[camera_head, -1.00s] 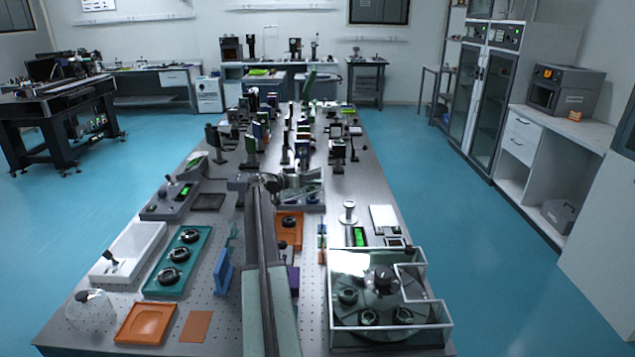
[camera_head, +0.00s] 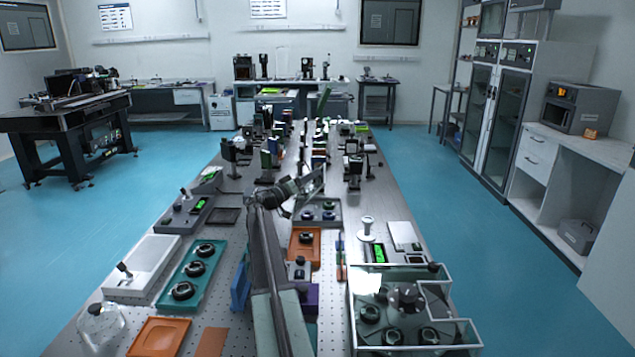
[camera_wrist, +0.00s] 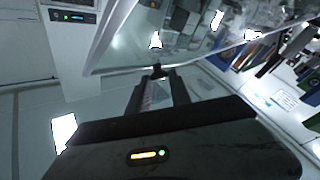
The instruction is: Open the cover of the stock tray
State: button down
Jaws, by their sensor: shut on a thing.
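The stock tray (camera_head: 328,221) is a grey tray on the optical table, right of my forearm in the head view. Dark round parts with blue and green tops sit in it. Its cover (camera_head: 317,184) is a clear, pale-framed panel, raised and steeply tilted above the tray. In the wrist view the cover (camera_wrist: 190,38) slants across the top of the picture. My gripper (camera_wrist: 158,74) is shut on a small dark grip at the cover's edge. In the head view my gripper (camera_head: 304,184) is small against the cover, so its fingers are hard to make out.
Mounted optics (camera_head: 355,170) crowd the table behind the cover. An orange tray (camera_head: 293,252) lies nearer. A glass-walled case (camera_head: 466,329) stands front right, and a teal tray (camera_head: 165,298) and a white tray (camera_head: 120,288) lie left. A strip of bare table (camera_head: 395,208) shows at right.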

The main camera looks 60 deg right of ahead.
jog(key=shift+w+a+r+p, duration=0.15)
jog(key=shift+w+a+r, duration=0.1)
jog(key=shift+w+a, duration=0.35)
jog(key=shift+w+a+r+p, duration=0.15)
jog(key=shift+w+a, duration=0.25)
jog(key=shift+w, duration=0.45)
jog(key=shift+w+a+r+p, duration=0.1)
jog(key=shift+w+a+r, duration=0.2)
jog(key=shift+w+a, duration=0.3)
jog(key=shift+w+d, duration=0.1)
jog(key=c, duration=1.3)
grip_release()
jog(key=shift+w+f, duration=0.1)
jog(key=shift+o, duration=0.2)
notch_tip(320, 180, up, 5)
jog(key=p, duration=0.5)
jog(key=s+a, duration=1)
jog(key=a, duration=0.2)
jog(key=shift+a, duration=0.2)
